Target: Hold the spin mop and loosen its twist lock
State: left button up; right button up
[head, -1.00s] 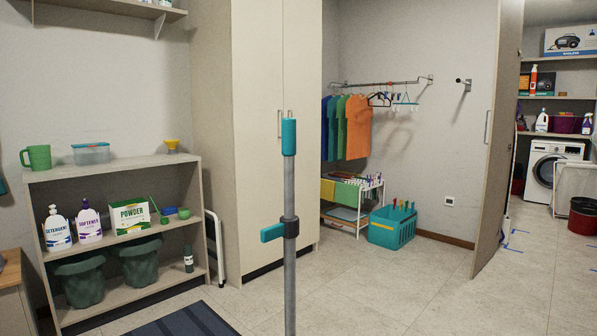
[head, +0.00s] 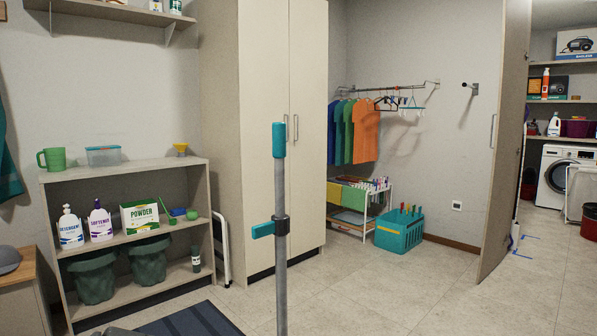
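The spin mop stands upright in front of me in the head view, a grey metal pole (head: 280,184) with a teal grip (head: 279,140) at its top. Its twist lock is a dark collar with a teal lever (head: 263,230) that points left. The pole's lower end is cut off by the bottom edge, so the mop head is hidden. Neither of my grippers shows, and nothing is seen touching the visible part of the pole.
A shelf unit (head: 130,175) with bottles and green buckets stands at left, beside a tall cabinet (head: 262,90). A wooden-topped cabinet (head: 20,266) is at the left edge. A dark mat (head: 190,320) lies below.

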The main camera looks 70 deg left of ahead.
aim_at(280, 226)
jog(key=k+j+z, duration=0.25)
jog(key=j, duration=0.15)
jog(key=k+j+z, duration=0.3)
jog(key=k+j, duration=0.35)
jog(key=j, duration=0.15)
jog(key=k+j, duration=0.35)
jog(key=j, duration=0.15)
jog(key=k+j, duration=0.3)
jog(key=j, duration=0.15)
jog(key=k+j, duration=0.35)
jog(key=j, duration=0.15)
